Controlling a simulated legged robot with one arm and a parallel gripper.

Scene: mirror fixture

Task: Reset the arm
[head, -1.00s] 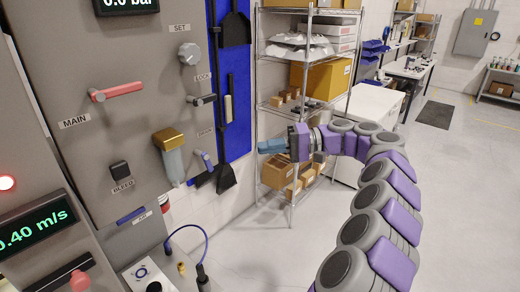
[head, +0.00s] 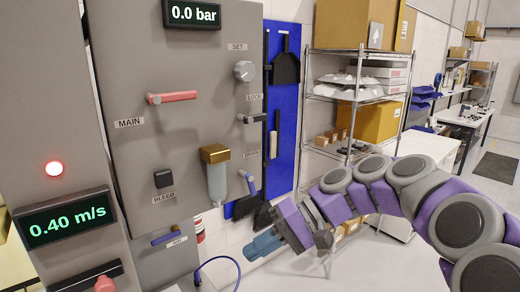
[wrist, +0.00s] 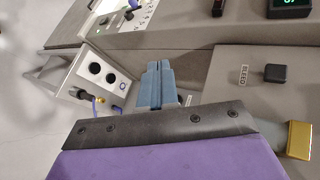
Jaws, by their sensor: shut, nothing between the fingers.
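My gripper (head: 262,246) is at the end of my purple and grey arm, in the lower middle of the head view. Its blue fingers are shut with nothing between them and point left. It is in front of the wall, below and right of the grey control panel (head: 120,72), apart from the panel in the picture. In the wrist view the blue fingers (wrist: 158,85) lie together, with the panel's black BLEED button (wrist: 277,73) to their right.
The panel carries a red MAIN handle (head: 172,97), a SET knob (head: 243,71) and a brass-topped filter (head: 216,180). A blue tool board (head: 284,120) and a wire shelf (head: 335,98) with boxes stand to the right. A blue hose (head: 205,268) curves below.

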